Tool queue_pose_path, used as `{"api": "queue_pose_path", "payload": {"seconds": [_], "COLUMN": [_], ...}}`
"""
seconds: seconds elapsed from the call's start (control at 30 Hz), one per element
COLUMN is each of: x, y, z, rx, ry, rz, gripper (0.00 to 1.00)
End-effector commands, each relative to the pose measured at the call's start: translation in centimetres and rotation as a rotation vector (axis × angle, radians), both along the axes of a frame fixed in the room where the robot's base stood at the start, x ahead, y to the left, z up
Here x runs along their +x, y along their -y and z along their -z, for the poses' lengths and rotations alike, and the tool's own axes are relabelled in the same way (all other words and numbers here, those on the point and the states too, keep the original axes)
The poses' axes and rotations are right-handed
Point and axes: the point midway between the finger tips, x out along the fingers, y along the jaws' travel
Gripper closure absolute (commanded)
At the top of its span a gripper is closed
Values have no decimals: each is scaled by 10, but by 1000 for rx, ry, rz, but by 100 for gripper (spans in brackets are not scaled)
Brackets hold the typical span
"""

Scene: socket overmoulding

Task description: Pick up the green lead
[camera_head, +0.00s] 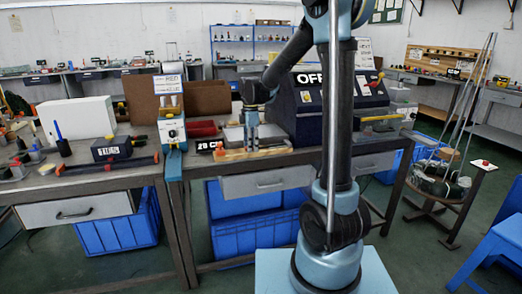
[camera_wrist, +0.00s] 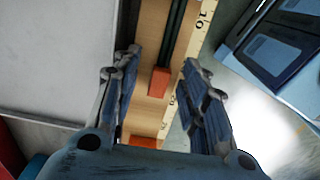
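My gripper (camera_head: 250,143) points down over a wooden rack (camera_head: 225,155) on the middle bench. In the wrist view my gripper (camera_wrist: 162,60) is open, with its two fingers apart on either side of the pale wooden rack (camera_wrist: 152,30). A dark, cord-like strip (camera_wrist: 175,32) runs along the rack and ends at an orange-red block (camera_wrist: 159,82) between the fingers. The strip looks nearly black, so I cannot tell whether it is the green lead. No finger clearly touches it. No clearly green lead shows in either view.
A second orange block (camera_wrist: 143,142) sits nearer my palm. A grey tray wall (camera_wrist: 60,50) lies left of the rack. On the bench, a dark machine marked OFF (camera_head: 310,100) stands to the right and a white-and-blue dispenser (camera_head: 172,130) to the left.

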Motion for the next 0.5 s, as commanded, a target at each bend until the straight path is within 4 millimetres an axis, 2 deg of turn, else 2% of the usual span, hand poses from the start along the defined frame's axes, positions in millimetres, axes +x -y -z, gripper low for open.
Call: {"api": "queue_pose_path", "payload": {"seconds": [0.07,0.23,0.27,0.5], "x": [0,0,0,0], "y": [0,0,0,0], "z": [0,0,0,0], "rx": [0,0,0,0], "ry": [0,0,0,0], "rz": [0,0,0,0], "gripper": [60,96,100,100]}}
